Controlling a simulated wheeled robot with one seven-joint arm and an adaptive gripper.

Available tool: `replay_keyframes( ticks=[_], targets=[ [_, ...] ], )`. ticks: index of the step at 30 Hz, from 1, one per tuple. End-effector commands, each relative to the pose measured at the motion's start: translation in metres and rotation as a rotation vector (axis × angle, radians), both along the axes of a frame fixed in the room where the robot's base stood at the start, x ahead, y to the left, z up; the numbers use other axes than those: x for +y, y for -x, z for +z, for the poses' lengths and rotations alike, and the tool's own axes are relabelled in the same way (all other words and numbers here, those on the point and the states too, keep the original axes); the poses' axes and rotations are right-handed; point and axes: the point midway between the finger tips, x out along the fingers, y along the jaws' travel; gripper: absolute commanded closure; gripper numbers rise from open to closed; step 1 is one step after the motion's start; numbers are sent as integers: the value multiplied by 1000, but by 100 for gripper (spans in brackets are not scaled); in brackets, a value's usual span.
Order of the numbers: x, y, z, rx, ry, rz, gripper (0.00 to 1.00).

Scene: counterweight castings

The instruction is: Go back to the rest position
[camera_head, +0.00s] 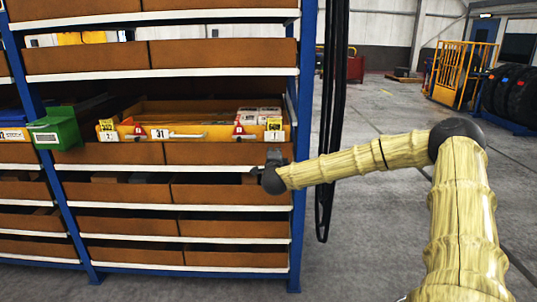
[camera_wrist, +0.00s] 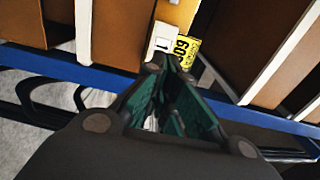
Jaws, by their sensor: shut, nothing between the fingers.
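My gripper (camera_head: 274,158) is at the right end of the shelf rack, close to the blue right upright, at the height of the shelf with the labelled yellow drawer. In the wrist view my gripper (camera_wrist: 172,62) points at the rack, its dark green-lined fingers drawn together at the tips with nothing held. My arm reaches in from the right of the head view, bent at the elbow. Beyond the fingertips in the wrist view are a white tag marked 1 (camera_wrist: 163,44) and a yellow label (camera_wrist: 186,52) with dark digits.
The rack (camera_head: 305,100) holds several brown bins. A yellow drawer (camera_head: 190,131) and a green bin (camera_head: 57,129) stick out in front. Black hanging cables (camera_head: 328,120) are right of the rack. A yellow cage (camera_head: 460,72) and tires stand far right. Open floor (camera_head: 385,115) lies between.

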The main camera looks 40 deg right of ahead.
Motion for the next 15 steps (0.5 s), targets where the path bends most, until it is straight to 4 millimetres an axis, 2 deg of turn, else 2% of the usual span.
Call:
replay_keyframes(
  ticks=[10, 13, 15],
  targets=[
    [8, 0, -2, 7, 4, 9, 100],
    [26, -4, -13, 44, 25, 45, 100],
    [49, -8, -26, 90, 52, 89, 100]
  ],
)
